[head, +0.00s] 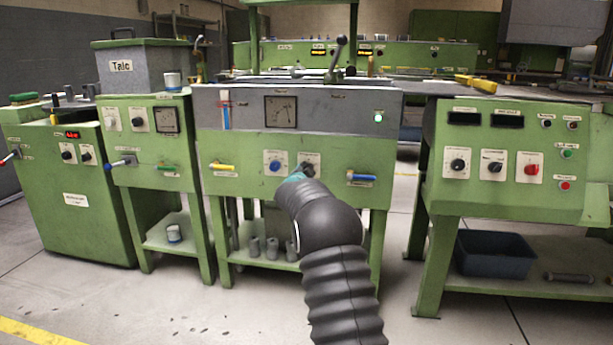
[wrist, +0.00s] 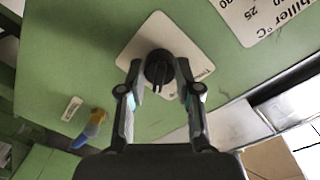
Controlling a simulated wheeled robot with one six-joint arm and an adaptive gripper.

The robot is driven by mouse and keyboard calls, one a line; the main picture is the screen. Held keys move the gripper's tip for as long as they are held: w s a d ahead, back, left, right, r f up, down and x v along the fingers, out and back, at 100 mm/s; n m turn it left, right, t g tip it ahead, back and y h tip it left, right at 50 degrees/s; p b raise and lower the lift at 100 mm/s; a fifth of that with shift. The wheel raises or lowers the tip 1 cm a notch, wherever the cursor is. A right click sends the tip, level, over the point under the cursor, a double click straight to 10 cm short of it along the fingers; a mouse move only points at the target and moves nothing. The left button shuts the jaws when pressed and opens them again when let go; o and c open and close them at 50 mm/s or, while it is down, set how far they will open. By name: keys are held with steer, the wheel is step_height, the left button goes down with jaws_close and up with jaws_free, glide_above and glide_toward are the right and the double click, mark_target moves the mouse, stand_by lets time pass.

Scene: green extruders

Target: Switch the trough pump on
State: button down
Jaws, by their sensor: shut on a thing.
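The trough machine's green front panel (head: 230,145) stands in the middle of the head view. My gripper (head: 303,171) reaches up to its right-hand rotary knob, beside a blue knob (head: 274,166). In the wrist view the black knob (wrist: 158,72) sits on a pale square plate (wrist: 196,57). My gripper (wrist: 159,66) is shut on this knob, with one finger on each side. The knob's plate lettering is too small to read. In the head view my arm and gripper hide most of the knob.
A yellow-handled valve (head: 222,167) and a blue-handled valve (head: 361,177) flank the knobs. Above are a square gauge (head: 281,111) and a lit green lamp (head: 378,118). Another green control cabinet (head: 510,190) stands at right, a blue bin (head: 495,254) on its shelf. Floor in front is clear.

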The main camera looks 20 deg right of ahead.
steer(key=shift+m, duration=0.4)
steer(key=c, duration=0.8)
jaws_free()
steer(key=v, duration=1.2)
steer(key=shift+d+r, duration=0.1)
steer(key=shift+d, duration=0.05)
